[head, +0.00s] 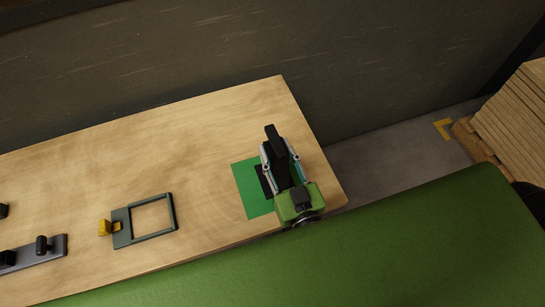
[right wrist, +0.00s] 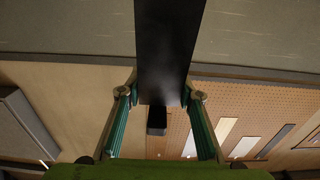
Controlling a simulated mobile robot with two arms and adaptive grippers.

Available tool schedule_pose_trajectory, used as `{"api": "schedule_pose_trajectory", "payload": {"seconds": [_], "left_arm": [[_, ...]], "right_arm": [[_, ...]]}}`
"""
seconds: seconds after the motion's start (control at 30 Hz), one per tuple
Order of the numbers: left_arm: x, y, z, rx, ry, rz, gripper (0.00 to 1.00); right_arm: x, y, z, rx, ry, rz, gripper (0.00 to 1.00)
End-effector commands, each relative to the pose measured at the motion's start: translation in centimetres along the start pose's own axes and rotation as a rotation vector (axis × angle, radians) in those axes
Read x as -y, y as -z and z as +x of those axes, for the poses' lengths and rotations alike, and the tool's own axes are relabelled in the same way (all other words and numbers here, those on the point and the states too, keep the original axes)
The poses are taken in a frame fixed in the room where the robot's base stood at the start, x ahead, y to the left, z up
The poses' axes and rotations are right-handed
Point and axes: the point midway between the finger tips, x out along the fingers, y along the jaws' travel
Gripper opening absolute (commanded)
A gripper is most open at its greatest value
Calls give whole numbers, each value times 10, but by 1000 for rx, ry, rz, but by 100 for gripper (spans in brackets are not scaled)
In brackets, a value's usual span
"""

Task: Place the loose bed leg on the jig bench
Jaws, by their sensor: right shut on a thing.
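The bed leg (head: 273,142) is a long black bar above the jig bench (head: 215,120), a light wooden top. My right gripper (head: 281,165) is shut on the leg, with one finger on each side. In the right wrist view the leg (right wrist: 168,45) runs up from between the fingertips of this gripper (right wrist: 161,95). A green mat (head: 248,188) with a black patch (head: 264,182) lies on the bench, partly hidden by the gripper. I cannot tell whether the leg touches the bench. My left gripper is not in view.
A dark frame (head: 172,213) with a yellow clamp (head: 104,227) lies left of the mat. A grey bar with black knobs (head: 55,247) is farther left. A green padded surface (head: 420,225) fills the foreground. Stacked boards (head: 515,115) stand at the right. The bench's back middle is clear.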

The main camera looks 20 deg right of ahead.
Motion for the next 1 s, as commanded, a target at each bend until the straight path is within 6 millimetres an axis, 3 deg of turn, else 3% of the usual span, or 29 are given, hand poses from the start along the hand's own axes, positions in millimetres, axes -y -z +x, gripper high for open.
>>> {"api": "schedule_pose_trajectory", "payload": {"seconds": [0.03, 0.2, 0.47, 0.83, 1.0], "left_arm": [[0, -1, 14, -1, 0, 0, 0], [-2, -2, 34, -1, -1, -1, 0], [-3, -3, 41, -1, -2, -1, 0], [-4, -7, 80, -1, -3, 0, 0], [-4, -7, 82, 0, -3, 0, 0]], "right_arm": [[0, -14, 8, -6, -1, 1, 0], [-1, -30, 22, -7, -1, 2, 0], [-2, -35, 29, -5, -1, 1, 0], [-2, -71, 36, -5, -2, 0, 0], [-2, -73, 35, -5, -2, 0, 0]]}}
